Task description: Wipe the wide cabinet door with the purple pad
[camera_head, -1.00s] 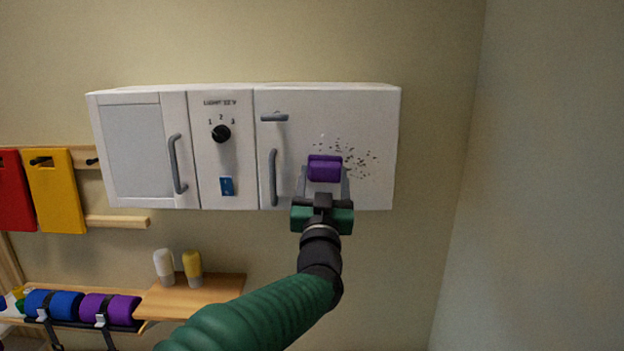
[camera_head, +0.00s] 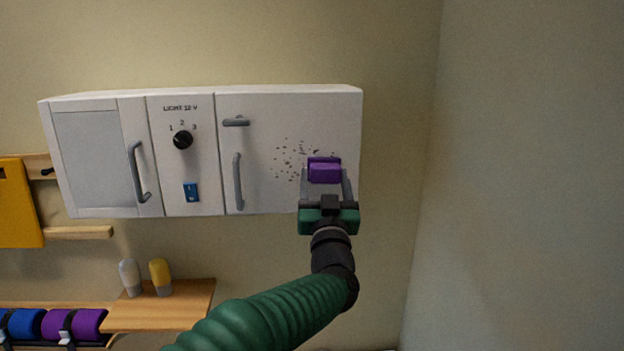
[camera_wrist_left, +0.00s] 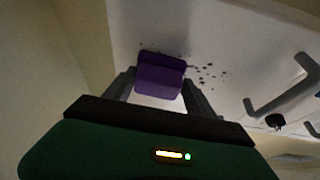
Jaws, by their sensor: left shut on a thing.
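The wide cabinet door (camera_head: 270,115) is the white right-hand front of the wall cabinet, with a patch of dark specks (camera_head: 290,160) around its middle and right. My left gripper (camera_head: 325,182) is shut on the purple pad (camera_head: 324,169) and holds it in front of the door's right part. In the left wrist view the pad (camera_wrist_left: 160,75) sits between the fingers, with specks showing beside it. I cannot tell whether the pad touches the door. Part of the door behind the pad is hidden. My right gripper is not in view.
The door has a vertical handle (camera_head: 238,181) and a small horizontal latch (camera_head: 236,122). Left of it are a panel with a black knob (camera_head: 183,140) and a narrow door (camera_head: 95,155). Bare wall lies right.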

